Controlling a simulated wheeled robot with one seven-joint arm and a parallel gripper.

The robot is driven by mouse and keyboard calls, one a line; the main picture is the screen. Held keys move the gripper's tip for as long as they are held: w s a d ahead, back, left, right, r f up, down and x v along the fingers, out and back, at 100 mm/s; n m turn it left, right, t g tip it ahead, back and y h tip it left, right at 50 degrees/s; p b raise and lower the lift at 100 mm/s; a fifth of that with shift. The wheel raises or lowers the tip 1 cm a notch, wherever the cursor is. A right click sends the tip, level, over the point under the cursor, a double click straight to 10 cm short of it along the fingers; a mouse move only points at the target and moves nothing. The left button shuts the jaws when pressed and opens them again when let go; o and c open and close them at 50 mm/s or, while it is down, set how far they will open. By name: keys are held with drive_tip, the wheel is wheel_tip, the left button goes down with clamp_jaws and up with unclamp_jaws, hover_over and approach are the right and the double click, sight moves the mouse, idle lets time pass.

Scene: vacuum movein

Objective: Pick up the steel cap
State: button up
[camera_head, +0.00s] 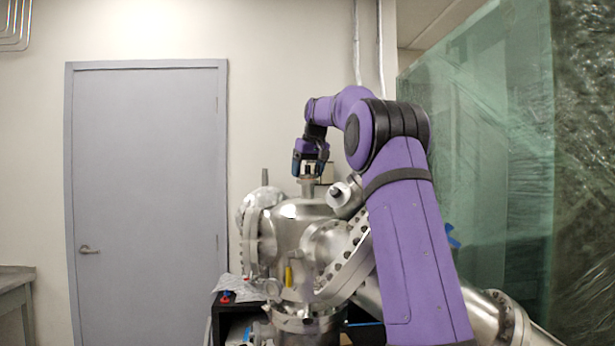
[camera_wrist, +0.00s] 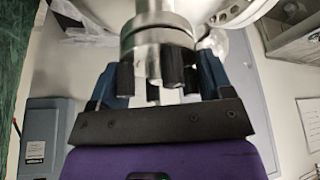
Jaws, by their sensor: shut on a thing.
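My gripper (camera_head: 309,169) points down over the top port of the steel vacuum chamber (camera_head: 290,238). In the wrist view my gripper (camera_wrist: 158,78) has its blue fingers on both sides of a round steel piece, which I take to be the steel cap (camera_wrist: 157,38). The gripper is shut on it. In the head view the steel under the fingers sits in line with the chamber's top neck (camera_head: 307,187). I cannot tell whether the cap touches the neck or is apart from it. The fingers hide part of the cap.
A steel side port (camera_head: 345,193) juts up just right of the gripper. A bolted flange (camera_head: 348,262) is on the chamber's right. Plastic-wrapped glass panels (camera_head: 490,150) stand at the right. A grey door (camera_head: 145,190) is in the back wall, with free air left of the chamber.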

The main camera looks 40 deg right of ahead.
drive_tip(key=shift+r, duration=0.15)
drive_tip(key=shift+r, duration=1.7)
drive_tip(key=s+a+r, duration=0.2)
drive_tip(key=s, duration=0.5)
drive_tip(key=s+a+r, duration=0.2)
drive_tip(key=s+a, duration=0.1)
drive_tip(key=s, duration=0.5)
drive_tip(key=shift+a+r, duration=0.15)
drive_tip(key=shift+a, duration=0.1)
